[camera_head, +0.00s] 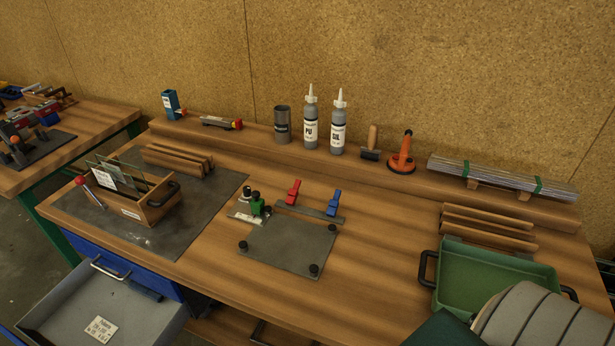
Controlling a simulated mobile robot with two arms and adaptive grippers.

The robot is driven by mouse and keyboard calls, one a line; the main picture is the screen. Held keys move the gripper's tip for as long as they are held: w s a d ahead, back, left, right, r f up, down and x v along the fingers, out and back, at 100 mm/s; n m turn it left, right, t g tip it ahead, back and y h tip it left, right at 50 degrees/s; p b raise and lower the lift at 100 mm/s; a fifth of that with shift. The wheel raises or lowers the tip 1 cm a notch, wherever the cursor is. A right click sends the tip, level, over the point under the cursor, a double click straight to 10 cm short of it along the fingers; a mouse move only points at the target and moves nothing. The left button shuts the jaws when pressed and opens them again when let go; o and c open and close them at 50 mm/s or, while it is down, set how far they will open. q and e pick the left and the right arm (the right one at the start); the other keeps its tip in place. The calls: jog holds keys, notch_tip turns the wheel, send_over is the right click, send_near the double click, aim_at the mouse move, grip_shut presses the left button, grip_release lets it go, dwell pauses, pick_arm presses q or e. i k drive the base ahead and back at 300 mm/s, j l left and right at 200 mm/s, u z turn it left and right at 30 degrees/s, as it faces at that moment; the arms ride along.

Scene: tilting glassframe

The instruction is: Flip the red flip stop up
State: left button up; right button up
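The red flip stop (293,192) sits on a flat metal bar (312,213) at the back edge of a grey plate (290,247), near the middle of the workbench. A similar blue flip stop (333,203) sits on the same bar to its right. Both flip stops project above the bar at a similar slant; their exact hinge position is too small to tell. A green-and-black clamp-like part (256,204) stands left of the red one. Neither of my grippers is in view, and nothing touches the red flip stop.
A wooden box with glass panes (150,203) stands on a dark mat at left. Two bottles (310,122), a dark can (282,125) and an orange suction cup (402,155) line the rear shelf. A green tray (490,268) is at right. An open drawer (60,318) juts out lower left.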

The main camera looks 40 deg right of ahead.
aim_at(293, 193)
jog(key=z, duration=1)
jog(key=k, duration=0.15)
